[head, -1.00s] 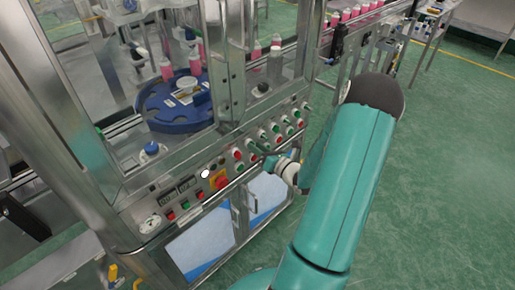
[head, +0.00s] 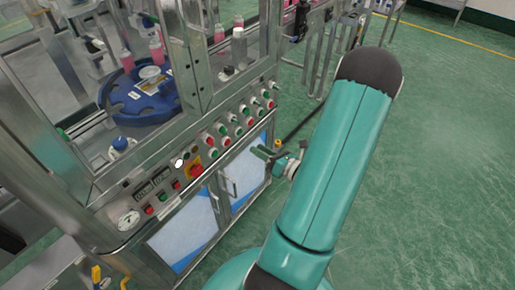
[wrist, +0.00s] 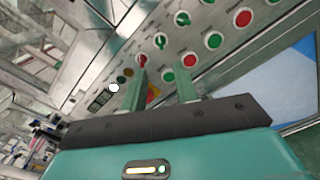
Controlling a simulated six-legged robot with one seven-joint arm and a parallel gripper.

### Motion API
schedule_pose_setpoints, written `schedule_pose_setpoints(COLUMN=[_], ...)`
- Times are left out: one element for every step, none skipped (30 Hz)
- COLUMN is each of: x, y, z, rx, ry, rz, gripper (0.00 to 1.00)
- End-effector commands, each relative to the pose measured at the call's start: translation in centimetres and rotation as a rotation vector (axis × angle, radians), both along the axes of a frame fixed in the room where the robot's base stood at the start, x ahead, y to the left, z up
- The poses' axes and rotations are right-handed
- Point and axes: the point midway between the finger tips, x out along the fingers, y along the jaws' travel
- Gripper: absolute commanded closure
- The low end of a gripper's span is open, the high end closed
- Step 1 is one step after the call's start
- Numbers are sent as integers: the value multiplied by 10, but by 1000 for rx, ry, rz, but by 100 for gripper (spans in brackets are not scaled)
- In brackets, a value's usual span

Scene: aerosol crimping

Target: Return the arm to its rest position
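My gripper (head: 266,153) is at the end of my teal arm, in front of the machine's lower cabinet. In the head view it shows small, just below and to the right of the button panel (head: 240,128), and looks apart from it. In the wrist view the two green fingers of my gripper (wrist: 161,88) stand apart with nothing between them. Red and green buttons show beyond the fingertips. My arm is bent, with its dark elbow cap raised to the right of the machine.
The metal-framed machine holds a blue rotary table (head: 120,108) with pink bottles (head: 126,62) around it. A yellow-backed red knob (head: 195,170) and a gauge (head: 129,220) are on the panel. Cabinet doors (head: 190,230) are below. Green floor (head: 440,150) is clear to the right.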

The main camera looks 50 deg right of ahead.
Motion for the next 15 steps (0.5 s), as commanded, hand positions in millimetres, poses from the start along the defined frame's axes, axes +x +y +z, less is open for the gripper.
schedule_pose_setpoints(x=[0,0,0,0,0,0,0,1,0,0,1,1,1,2,5], y=[0,0,0,0,0,0,0,0,0,0,0,0,1,2,6], z=[0,0,0,0,0,0,0,0,0,0,0,0,1,2,4], rx=[0,0,0,0,0,0,0,0,0,0,0,0,-2,-7,-20], ry=[0,0,0,0,0,0,0,0,0,0,0,-1,0,1,3], rz=[0,0,0,0,0,0,0,0,0,0,0,1,4,11,30], gripper=[70,70,70,70,70,70,70,70,70,70,70,70,70,70,70])
